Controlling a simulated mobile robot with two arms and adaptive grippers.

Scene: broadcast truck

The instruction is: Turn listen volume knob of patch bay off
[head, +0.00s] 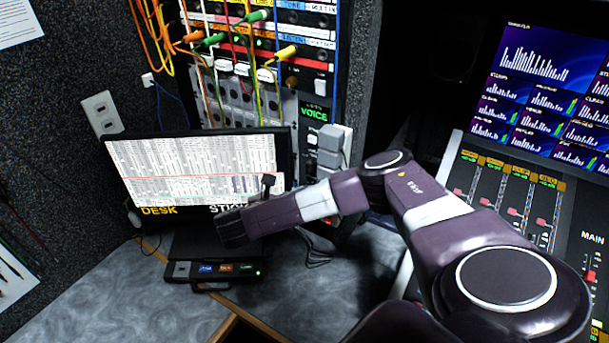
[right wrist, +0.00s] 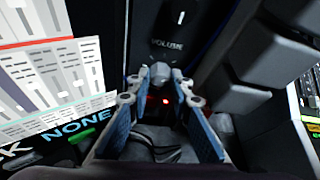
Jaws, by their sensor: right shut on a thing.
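The patch bay (head: 262,50) stands at the back in the head view, with coloured cables plugged into its upper rows. In the right wrist view, a dark panel carries the word VOLUME (right wrist: 167,43). A small grey rounded knob (right wrist: 160,72) sits just below that label. My right gripper (right wrist: 160,80) has its fingertips closed together at this knob, gripping it. In the head view my right arm reaches across from the right; its gripper and the knob are hidden behind the wrist. My left gripper is not in view.
A monitor (head: 200,165) stands left of my right wrist. A black box (head: 213,270) with lit buttons lies on the grey desk (head: 105,290). Grey blocks (head: 333,147) stick out beside the forearm. A mixing console (head: 515,205) stands at the right.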

